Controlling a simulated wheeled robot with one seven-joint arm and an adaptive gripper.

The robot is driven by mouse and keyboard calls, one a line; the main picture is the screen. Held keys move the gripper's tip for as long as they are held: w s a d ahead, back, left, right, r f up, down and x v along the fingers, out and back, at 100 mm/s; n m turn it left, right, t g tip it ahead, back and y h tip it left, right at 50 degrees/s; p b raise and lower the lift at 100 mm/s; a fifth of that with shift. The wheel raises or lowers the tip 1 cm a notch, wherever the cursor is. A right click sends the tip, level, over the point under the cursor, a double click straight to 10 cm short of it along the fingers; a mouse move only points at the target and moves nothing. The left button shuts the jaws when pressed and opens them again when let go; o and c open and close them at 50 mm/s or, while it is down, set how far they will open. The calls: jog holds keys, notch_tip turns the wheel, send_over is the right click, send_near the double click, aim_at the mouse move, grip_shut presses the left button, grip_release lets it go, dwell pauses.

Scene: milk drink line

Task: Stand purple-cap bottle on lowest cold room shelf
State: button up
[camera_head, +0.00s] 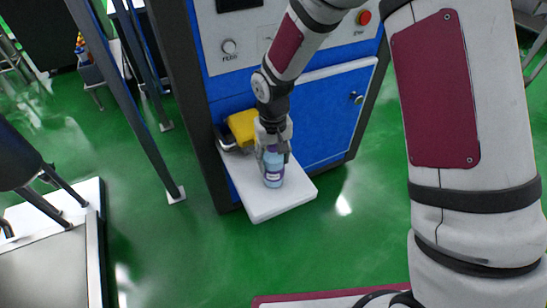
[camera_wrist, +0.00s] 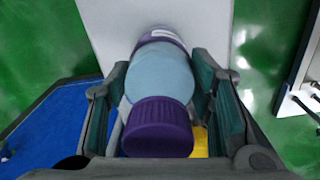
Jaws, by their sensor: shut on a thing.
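The purple-cap bottle (camera_wrist: 160,75) has a light blue body, a purple cap and a purple band near its base. In the wrist view it lies between both fingers of my gripper (camera_wrist: 165,100), cap toward the camera. In the head view the bottle (camera_head: 273,168) is upright at the white ledge (camera_head: 262,212) of a blue machine. My gripper (camera_head: 273,148) is shut on it from above and hides its cap. I cannot tell whether its base touches the ledge. No cold room shelf can be made out.
A yellow item (camera_head: 242,126) sits by a grey metal container (camera_head: 226,138) at the back of the ledge, left of my gripper. The blue machine (camera_head: 325,115) rises behind. Dark posts stand left, and a table (camera_head: 50,265) is at lower left. Green floor is open in front.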

jog(key=shift+f, duration=0.15)
jog(key=o, duration=1.5)
notch_tip(320, 180, up, 12)
jog(key=shift+r+p, duration=0.2)
jog(key=shift+p, duration=0.95)
